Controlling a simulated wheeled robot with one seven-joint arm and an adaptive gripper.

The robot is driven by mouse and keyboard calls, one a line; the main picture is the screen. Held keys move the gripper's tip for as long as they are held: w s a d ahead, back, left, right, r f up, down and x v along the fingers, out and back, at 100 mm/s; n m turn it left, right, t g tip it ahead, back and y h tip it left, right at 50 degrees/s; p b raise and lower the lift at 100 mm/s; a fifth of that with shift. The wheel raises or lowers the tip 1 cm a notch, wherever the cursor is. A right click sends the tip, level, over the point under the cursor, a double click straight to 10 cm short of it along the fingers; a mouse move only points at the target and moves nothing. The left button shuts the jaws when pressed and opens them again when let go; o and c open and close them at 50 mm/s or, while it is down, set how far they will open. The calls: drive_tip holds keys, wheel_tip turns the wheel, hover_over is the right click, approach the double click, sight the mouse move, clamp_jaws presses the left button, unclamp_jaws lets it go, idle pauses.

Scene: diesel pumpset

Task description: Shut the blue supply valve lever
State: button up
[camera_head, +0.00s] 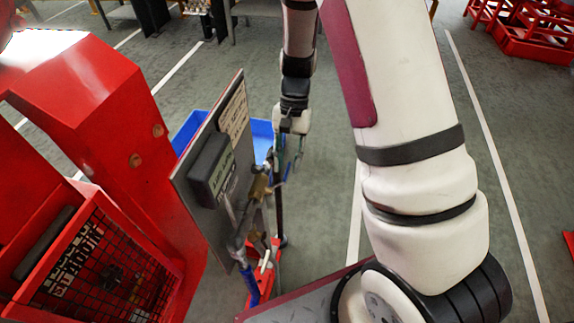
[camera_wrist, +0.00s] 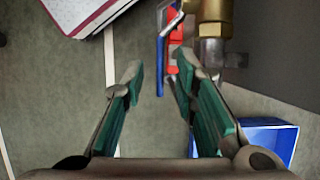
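The blue supply valve lever (camera_wrist: 160,68) hangs from a brass valve (camera_wrist: 215,14) in the wrist view. Its blue grip lies in the picture between my fingertips, with a gap on both sides. My gripper (camera_wrist: 158,78) is open, with green-padded fingers. I cannot tell how deep the lever sits between them. In the head view my gripper (camera_head: 291,155) points down beside the upright panel (camera_head: 203,195), close to the brass valve (camera_head: 260,187). A small blue piece, likely the lever (camera_head: 287,172), shows there, partly hidden by the fingers.
A blue bin (camera_head: 262,135) stands on the floor behind the panel; it also shows in the wrist view (camera_wrist: 268,138). A large red machine (camera_head: 100,110) fills the left. A red stand (camera_head: 265,272) and another blue handle (camera_head: 249,287) are below the valve. Open floor lies to the right.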

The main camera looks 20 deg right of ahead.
drive_tip(key=shift+x, duration=0.8)
drive_tip(key=shift+c, duration=0.6)
clamp_jaws()
